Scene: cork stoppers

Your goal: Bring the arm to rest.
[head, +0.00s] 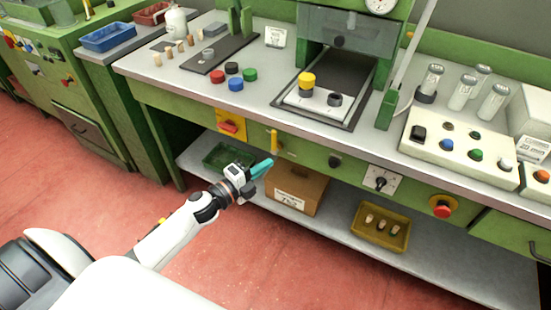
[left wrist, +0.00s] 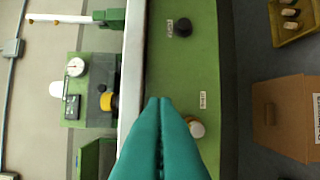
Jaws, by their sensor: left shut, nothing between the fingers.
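My left gripper (head: 262,168) is in front of the green workbench, below the worktop edge and above the lower shelf. Its teal fingers are shut together with nothing between them, and they also show in the left wrist view (left wrist: 160,140). The arm reaches in from the lower left of the head view. Several cork stoppers (head: 180,46) stand on the worktop at the back left. More corks lie in a yellow tray (head: 358,237) on the lower shelf. My right gripper is not in view.
A cardboard box (head: 296,190) and a dark green tray (head: 222,157) sit on the lower shelf near the gripper. A yellow handle (head: 274,140) and a rotary switch (head: 381,181) project from the bench front. The red floor (head: 130,215) before the bench is clear.

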